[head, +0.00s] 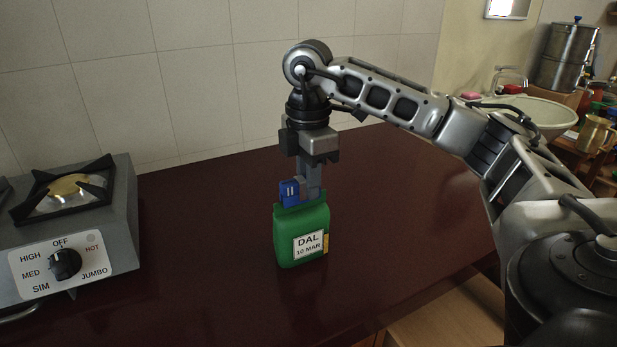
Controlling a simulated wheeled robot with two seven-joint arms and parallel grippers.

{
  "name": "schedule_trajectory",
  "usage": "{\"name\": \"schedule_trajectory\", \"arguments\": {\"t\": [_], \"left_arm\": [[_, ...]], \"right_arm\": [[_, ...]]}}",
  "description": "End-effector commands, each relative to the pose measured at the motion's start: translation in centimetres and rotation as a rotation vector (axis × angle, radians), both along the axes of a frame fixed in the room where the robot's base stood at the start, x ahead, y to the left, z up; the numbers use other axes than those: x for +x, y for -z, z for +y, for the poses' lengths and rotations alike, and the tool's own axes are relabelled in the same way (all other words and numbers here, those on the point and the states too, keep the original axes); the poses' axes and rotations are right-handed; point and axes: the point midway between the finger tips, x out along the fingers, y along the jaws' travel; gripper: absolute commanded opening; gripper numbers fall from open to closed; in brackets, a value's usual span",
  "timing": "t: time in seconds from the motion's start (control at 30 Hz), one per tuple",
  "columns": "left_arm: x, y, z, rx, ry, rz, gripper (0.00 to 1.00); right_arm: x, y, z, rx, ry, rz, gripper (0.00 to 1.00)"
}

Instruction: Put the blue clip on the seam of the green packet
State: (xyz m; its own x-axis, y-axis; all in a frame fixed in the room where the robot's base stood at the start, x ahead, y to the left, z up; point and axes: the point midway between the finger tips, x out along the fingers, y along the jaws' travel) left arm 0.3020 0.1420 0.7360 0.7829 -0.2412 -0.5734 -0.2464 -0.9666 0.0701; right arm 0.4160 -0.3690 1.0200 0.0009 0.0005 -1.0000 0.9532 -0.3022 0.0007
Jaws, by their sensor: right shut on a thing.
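The green packet (287,245) stands upright on the dark red counter, with a white label reading DAL, 10 MAR. The blue clip (290,194) is at the packet's top edge, toward its left side. My right gripper (308,192) points straight down over the packet, with its fingers just above and behind the top edge, beside the clip. It is shut on the blue clip, though the grip itself is partly hidden. I cannot tell how far the clip sits over the seam. My left gripper is not in view.
A grey stove (125,225) with a burner and a knob stands at the left. The dark red counter (200,290) is clear around the packet. A tiled wall (200,80) closes the back. A sink (545,112) and metal pots (567,55) are at the far right.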

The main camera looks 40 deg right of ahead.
Motion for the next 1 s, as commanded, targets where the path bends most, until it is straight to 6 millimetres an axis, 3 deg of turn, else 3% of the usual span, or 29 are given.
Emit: {"name": "schedule_trajectory", "arguments": {"t": [0.33,0.37,0.43,0.63,0.67,0.73,1.0], "left_arm": [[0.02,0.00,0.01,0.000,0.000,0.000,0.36],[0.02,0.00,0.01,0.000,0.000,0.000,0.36],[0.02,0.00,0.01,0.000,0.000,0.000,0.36],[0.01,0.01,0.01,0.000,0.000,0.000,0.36],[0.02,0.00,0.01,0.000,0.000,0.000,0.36],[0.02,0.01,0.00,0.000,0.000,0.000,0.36],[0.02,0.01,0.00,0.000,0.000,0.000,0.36]], "right_arm": [[-0.01,0.04,0.00,0.000,0.000,0.000,0.00],[-0.01,0.04,0.00,0.000,0.000,0.000,0.22],[-0.01,0.05,0.00,0.000,0.000,0.000,0.41],[-0.01,0.05,-0.01,0.000,0.000,0.001,0.45],[-0.01,0.05,-0.01,0.000,0.000,0.001,0.47],[-0.01,0.05,-0.01,0.000,0.000,0.001,0.67],[-0.01,0.05,-0.01,0.000,0.000,0.001,0.67]]}}
